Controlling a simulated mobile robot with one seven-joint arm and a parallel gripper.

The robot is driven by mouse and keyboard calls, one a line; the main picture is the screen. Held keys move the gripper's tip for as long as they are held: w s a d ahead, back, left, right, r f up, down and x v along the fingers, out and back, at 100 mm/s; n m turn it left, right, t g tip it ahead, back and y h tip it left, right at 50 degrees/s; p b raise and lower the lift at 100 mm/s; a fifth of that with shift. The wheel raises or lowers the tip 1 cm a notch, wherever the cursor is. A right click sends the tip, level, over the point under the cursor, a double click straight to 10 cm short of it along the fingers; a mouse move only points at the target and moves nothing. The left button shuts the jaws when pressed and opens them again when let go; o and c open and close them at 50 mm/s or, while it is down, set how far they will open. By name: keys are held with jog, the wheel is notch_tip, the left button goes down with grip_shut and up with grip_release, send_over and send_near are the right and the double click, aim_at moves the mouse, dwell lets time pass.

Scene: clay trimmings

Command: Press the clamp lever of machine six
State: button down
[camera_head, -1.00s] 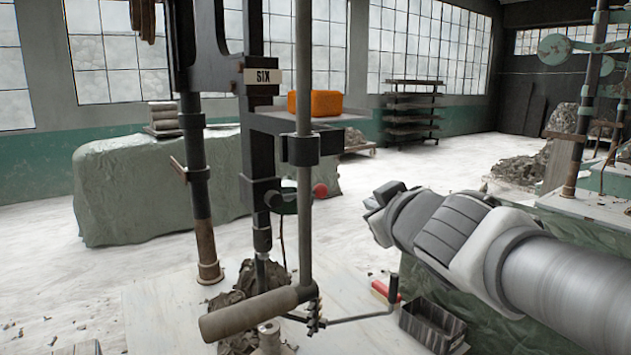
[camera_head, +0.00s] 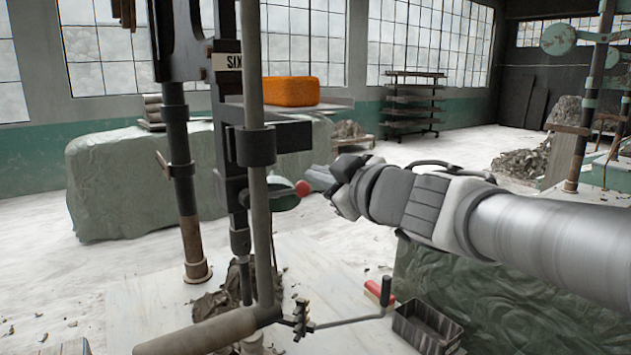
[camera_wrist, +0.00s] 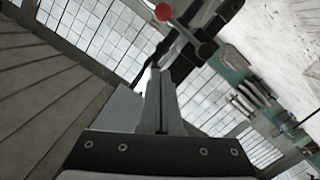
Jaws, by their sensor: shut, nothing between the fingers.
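Machine six is a dark upright frame with a "SIX" plate (camera_head: 228,61) in the head view. A short lever with a red ball knob (camera_head: 303,188) sticks out from its right side; I take this as the clamp lever. The knob also shows at the top of the wrist view (camera_wrist: 163,12), on a grey arm beyond my fingertips. My gripper (camera_head: 316,178) is just right of the knob in the head view. Its fingers (camera_wrist: 160,75) are shut with nothing between them. I cannot tell whether they touch the lever.
An orange box (camera_head: 290,91) rests on the machine's shelf. A grey post (camera_head: 255,90) with a long handle (camera_head: 195,335) stands in front. A crank (camera_head: 345,322), a red-backed object (camera_head: 378,291) and a dark tray (camera_head: 428,325) lie below my arm. Pale open floor lies behind.

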aim_at(302, 184)
jog(key=w+a+f+b, duration=0.3)
jog(key=w+f, duration=0.1)
jog(key=w, duration=0.6)
jog(key=shift+a+f, duration=0.15)
jog(key=shift+f, duration=0.1)
jog(key=shift+w, duration=0.1)
dwell(0.3)
jog(key=shift+f+m+p, duration=0.3)
jog(key=shift+m+p, duration=0.1)
jog(key=shift+m, duration=0.3)
